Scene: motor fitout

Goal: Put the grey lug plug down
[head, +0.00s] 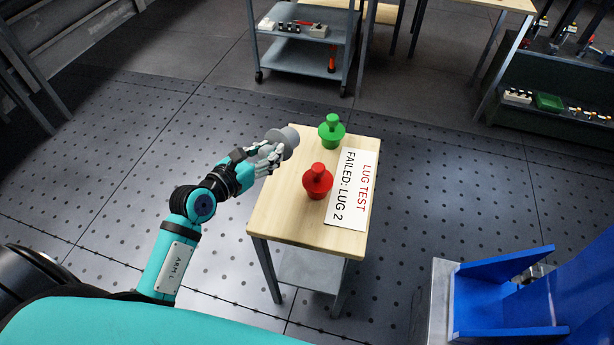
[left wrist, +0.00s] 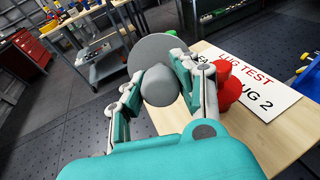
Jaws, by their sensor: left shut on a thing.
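The grey lug plug (head: 284,141) is held in my left gripper (head: 270,155), at the far left edge of the small wooden table (head: 272,217). In the left wrist view the grey lug plug (left wrist: 158,86) sits between the two fingers of the left gripper (left wrist: 157,92), its wide flange facing away. It looks tilted, and I cannot tell whether it touches the table. A red plug (head: 317,181) and a green plug (head: 331,131) stand upright on the table. My right gripper is in neither view.
A white sign (head: 347,190) reading "LUG TEST FAILED: LUG 2" lies along the table's right side. The near left tabletop is bare. A grey cart (head: 300,65) stands behind, a dark green shelf (head: 560,110) at the back right, and a blue fixture (head: 510,300) at the lower right.

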